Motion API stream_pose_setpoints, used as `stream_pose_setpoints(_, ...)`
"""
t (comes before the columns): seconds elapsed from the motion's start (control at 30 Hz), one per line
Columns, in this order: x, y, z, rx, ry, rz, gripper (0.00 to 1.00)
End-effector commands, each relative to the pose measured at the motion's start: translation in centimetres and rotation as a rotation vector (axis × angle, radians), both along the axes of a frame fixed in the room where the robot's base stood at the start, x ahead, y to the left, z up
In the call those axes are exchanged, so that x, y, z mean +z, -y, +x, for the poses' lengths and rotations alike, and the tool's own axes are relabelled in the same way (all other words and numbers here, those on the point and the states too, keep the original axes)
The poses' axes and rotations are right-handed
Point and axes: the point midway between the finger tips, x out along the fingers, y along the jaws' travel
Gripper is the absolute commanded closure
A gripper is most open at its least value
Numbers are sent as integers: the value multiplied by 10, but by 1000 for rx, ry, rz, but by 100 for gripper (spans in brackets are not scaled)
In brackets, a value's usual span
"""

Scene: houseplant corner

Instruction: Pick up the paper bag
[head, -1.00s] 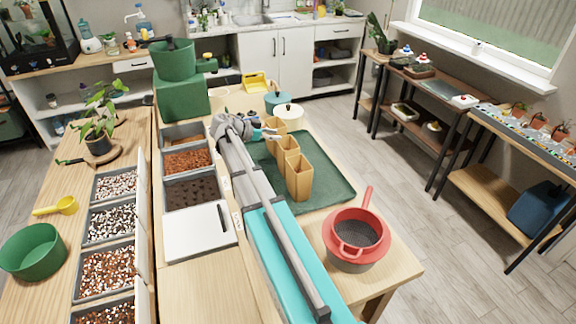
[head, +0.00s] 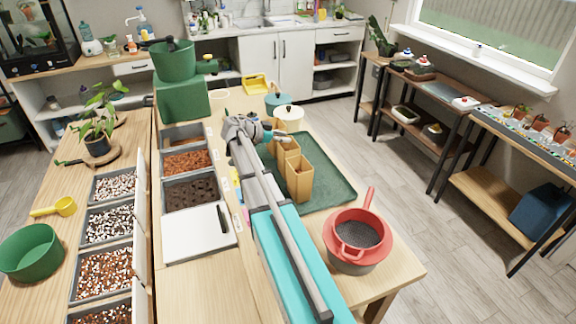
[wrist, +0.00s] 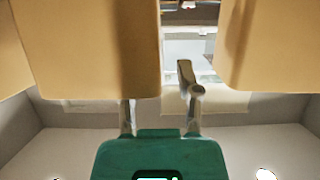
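Tan paper bags stand upright in a row on the green tray (head: 332,166). The near paper bag (head: 299,182) and the middle paper bag (head: 284,160) show in the head view; a farther one is largely hidden by my gripper (head: 279,136). My gripper is low at the far end of the row, by the middle bag's top. In the wrist view, two bags, left (wrist: 88,45) and right (wrist: 268,45), fill the upper part. My gripper (wrist: 158,100) has its fingers apart; one passes behind the left bag, the other shows in the gap. Contact cannot be told.
A cream pot (head: 289,115) and a teal pot (head: 277,102) stand beyond the tray. Bins of soil (head: 190,192) and a white board (head: 198,233) lie left of my arm. The tray's right side is clear.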

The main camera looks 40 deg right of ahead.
Motion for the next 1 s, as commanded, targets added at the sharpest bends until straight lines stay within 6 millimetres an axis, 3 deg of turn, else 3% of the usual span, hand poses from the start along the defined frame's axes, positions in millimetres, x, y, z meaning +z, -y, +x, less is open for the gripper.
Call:
stream_pose_setpoints(0.03, 0, 0, 0, 0, 0, 0, 71)
stream_pose_setpoints(0.2, 0, 0, 0, 0, 0, 0, 100)
stream_pose_setpoints(1.0, 7, 0, 0, 0, 0, 0, 100)
